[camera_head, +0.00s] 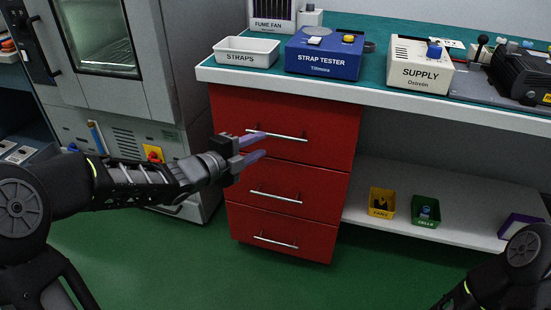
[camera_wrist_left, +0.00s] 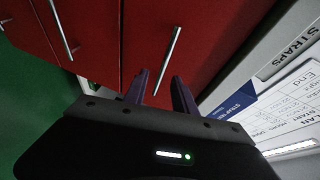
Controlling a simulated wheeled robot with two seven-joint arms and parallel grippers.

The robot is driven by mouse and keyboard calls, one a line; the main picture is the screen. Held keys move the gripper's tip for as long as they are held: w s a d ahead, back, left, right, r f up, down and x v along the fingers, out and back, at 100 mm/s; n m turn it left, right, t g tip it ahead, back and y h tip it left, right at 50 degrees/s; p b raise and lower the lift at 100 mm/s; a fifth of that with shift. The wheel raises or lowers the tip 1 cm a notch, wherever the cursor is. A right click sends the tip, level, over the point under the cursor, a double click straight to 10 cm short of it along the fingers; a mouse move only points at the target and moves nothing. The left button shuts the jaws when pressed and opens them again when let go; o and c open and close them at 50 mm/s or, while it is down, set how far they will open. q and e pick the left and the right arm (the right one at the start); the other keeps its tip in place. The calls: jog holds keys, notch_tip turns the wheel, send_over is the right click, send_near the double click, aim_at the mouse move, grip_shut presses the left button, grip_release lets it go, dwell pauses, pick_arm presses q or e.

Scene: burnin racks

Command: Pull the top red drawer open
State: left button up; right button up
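The red drawer unit under the bench has three drawers. The top red drawer (camera_head: 325,125) is closed, with a silver bar handle (camera_head: 280,137). My left gripper (camera_head: 265,144) is open at the left end of that handle, its two purple fingers pointing at the drawer front. In the left wrist view the handle (camera_wrist_left: 169,55) runs to between the open fingers (camera_wrist_left: 160,77); I cannot tell whether they touch it. The middle drawer (camera_head: 320,185) and bottom drawer (camera_head: 315,240) are closed. My right gripper is out of view; only part of its arm shows at lower right.
Above is the bench top with a STRAPS bin (camera_head: 247,58), a blue strap tester (camera_head: 325,65) and a supply box (camera_head: 420,72). A shelf on the right holds a yellow bin (camera_head: 381,208) and green bin (camera_head: 425,218). A grey oven cabinet (camera_head: 175,95) stands left. Green floor in front is clear.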

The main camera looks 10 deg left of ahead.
aim_at(274, 136)
pick_arm(q)
jog(key=shift+a+r+m, duration=0.1)
jog(key=shift+r+m, duration=0.2)
jog(key=shift+m, duration=0.1)
jog(key=b+x, duration=0.1)
jog(key=x, duration=0.6)
jog(key=shift+w+f+b, duration=0.1)
jog(key=shift+w+b, duration=0.2)
jog(key=shift+w, duration=0.05)
jog(key=shift+c, duration=0.2)
grip_shut()
dwell(0.9)
